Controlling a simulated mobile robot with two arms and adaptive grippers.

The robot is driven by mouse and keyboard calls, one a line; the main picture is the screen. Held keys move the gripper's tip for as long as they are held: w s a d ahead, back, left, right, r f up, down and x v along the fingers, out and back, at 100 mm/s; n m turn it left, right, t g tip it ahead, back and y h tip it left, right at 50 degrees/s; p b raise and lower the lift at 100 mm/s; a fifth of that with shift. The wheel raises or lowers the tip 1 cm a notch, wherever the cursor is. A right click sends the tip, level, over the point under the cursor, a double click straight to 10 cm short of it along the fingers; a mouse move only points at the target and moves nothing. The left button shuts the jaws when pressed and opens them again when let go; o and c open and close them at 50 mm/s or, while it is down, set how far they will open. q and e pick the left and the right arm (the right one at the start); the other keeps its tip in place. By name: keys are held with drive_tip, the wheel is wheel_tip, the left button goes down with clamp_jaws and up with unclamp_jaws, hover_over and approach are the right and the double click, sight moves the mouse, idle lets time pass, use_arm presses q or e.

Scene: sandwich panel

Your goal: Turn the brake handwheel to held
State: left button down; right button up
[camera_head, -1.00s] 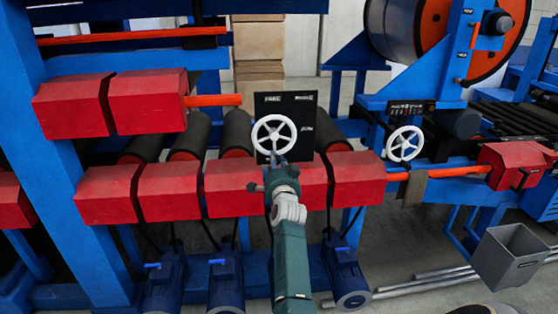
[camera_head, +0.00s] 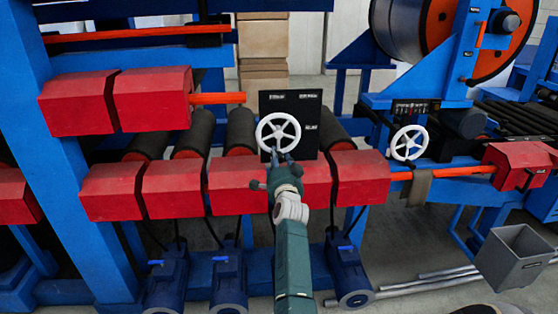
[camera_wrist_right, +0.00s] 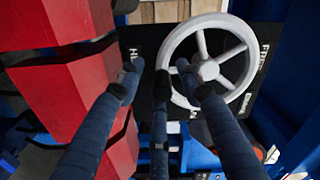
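The white spoked brake handwheel (camera_head: 278,133) stands in front of a black panel (camera_head: 312,108) with white labels, at the middle of the head view. It also shows large in the right wrist view (camera_wrist_right: 236,52), with partly hidden lettering starting with H on one side and F on the other. My right gripper (camera_head: 281,157) is at the lower rim of this wheel. In the wrist view its fingers (camera_wrist_right: 165,82) are spread apart, with the near rim between them and one finger in front of the hub area. Contact cannot be told. My left gripper is out of view.
A second white handwheel (camera_head: 408,143) stands to the right. Red blocks (camera_head: 172,188) line the frame below and left of the wheel. A blue post (camera_head: 60,150) rises at left. A grey bin (camera_head: 515,260) is at lower right, beside metal rods on the floor.

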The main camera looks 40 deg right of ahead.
sight(279, 135)
wheel_tip(279, 135, up, 10)
drive_tip(key=shift+f, duration=0.1)
idle(0.4)
